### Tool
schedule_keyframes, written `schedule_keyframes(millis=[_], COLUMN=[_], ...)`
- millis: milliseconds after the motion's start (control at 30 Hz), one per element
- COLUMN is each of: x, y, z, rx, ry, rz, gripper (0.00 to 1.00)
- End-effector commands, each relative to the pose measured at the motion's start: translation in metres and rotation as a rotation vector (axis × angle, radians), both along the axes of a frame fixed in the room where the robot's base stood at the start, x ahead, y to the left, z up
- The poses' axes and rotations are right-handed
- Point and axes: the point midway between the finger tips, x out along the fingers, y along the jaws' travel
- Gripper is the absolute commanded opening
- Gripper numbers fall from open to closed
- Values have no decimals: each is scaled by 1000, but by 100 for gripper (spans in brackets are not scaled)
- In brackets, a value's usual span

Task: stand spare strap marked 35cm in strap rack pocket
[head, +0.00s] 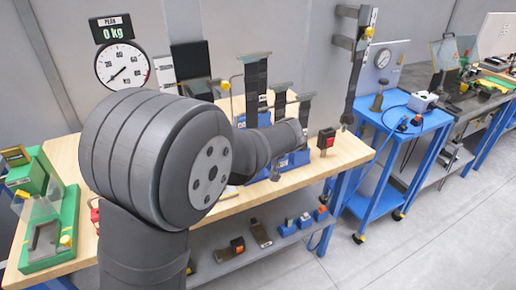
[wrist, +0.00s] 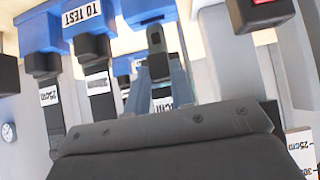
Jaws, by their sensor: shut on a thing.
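In the wrist view my gripper (wrist: 158,92) has two blue-grey fingers closed on a dark strap (wrist: 155,40). A white label (wrist: 163,104) shows between the fingers, its end reading "cm"; its number is hidden. In the wrist view, a blue rack part marked "TO TEST" (wrist: 82,15) has dark straps hanging beside it, one labelled 25cm (wrist: 50,96) and another with a white label (wrist: 97,82). In the head view, dark straps with wide tops (head: 256,72) stand by a blue rack (head: 298,160) on the bench. My arm hides the gripper there.
A dial gauge (head: 122,66) is at the back wall. A green fixture (head: 50,225) stands at the bench's left end. A red-and-black block (head: 326,140) is near the right end. A blue cart (head: 405,125) stands beyond. The lower shelf (head: 215,262) holds several small items.

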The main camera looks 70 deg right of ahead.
Motion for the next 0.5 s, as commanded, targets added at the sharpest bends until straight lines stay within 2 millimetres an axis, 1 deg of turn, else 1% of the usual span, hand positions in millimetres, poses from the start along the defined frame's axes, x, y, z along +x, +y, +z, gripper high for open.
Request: schedule_keyframes(millis=[167, 500], x=[0, 0], y=[0, 0], z=[0, -9], rx=[-1, -1], ry=[-1, -1], rz=[0, -1], gripper=[0, 0])
